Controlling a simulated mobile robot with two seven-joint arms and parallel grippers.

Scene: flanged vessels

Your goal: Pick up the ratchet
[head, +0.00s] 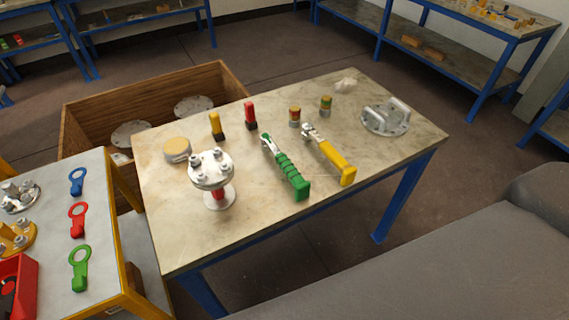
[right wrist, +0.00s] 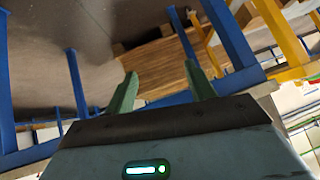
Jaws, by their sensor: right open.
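Two long-handled tools lie side by side on the worktable (head: 170,245) in the head view. One has a green ribbed handle (head: 288,172) with a metal head at its far end. The other has a yellow handle (head: 338,164) and a metal head (head: 308,131). I cannot tell for sure which is the ratchet. Neither tool is touched by a gripper. My right gripper (right wrist: 160,69) shows in the right wrist view, open, with nothing between its two green fingers. It is away from the tools, which that view does not show. My left gripper is in neither view.
A flanged vessel (head: 211,170) stands left of the tools. A metal flange with a handle (head: 386,118), small cans (head: 295,117) and red (head: 250,115) and yellow (head: 216,125) items stand around them. A wooden crate (head: 85,120) is behind. The table's front right is clear.

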